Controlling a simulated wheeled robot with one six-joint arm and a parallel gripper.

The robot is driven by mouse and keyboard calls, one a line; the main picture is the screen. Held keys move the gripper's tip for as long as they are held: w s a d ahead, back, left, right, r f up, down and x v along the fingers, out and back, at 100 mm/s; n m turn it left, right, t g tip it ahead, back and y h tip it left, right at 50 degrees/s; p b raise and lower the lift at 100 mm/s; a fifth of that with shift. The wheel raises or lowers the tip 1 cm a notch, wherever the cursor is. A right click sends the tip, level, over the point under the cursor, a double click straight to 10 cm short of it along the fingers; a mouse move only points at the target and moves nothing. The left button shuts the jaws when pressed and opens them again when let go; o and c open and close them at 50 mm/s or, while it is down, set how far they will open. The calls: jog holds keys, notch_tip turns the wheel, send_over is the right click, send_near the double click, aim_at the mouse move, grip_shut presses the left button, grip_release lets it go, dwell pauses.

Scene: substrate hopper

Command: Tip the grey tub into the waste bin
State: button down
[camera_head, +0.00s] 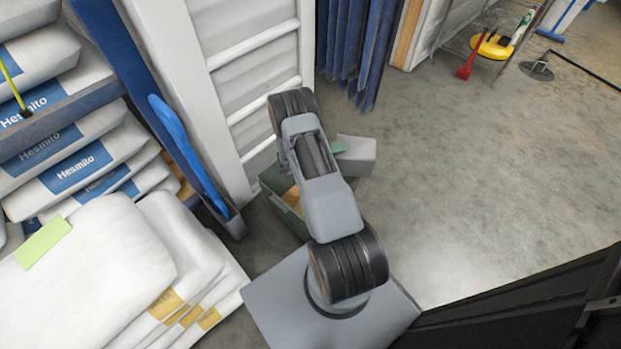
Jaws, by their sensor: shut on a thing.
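A light grey, box-like thing (360,156), which looks like the grey tub, shows just right of my arm. It seems tilted, and its left part is hidden behind the arm. A small pale green patch (338,146) shows at its upper left; I cannot tell what it belongs to. A dark green open bin (270,189), likely the waste bin, stands on the floor with tan material inside. My arm covers much of it. My gripper is hidden behind my arm, so its hold on the tub cannot be seen. I cannot tell whether tub and bin touch.
Stacked white sacks (100,250) fill the lower left, with more on a blue-edged rack (75,110). A blue item (185,150) stands beside a white ribbed panel (250,75). Blue strips (355,45) hang behind. Open floor (460,190) lies right. A red brush (468,65) shows far off.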

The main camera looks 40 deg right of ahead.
jog(key=shift+w+a+f+n+g+h+b, duration=0.15)
jog(key=shift+w+a+n+h+b, duration=0.25)
jog(key=shift+w+a+h+b, duration=0.3)
jog(key=shift+w+a+f+n+g+h+b, duration=0.15)
jog(key=shift+w+a+n+h+b, duration=0.25)
jog(key=shift+w+a+h+b, duration=0.3)
jog(key=shift+d+r, duration=0.1)
jog(key=shift+d, duration=0.05)
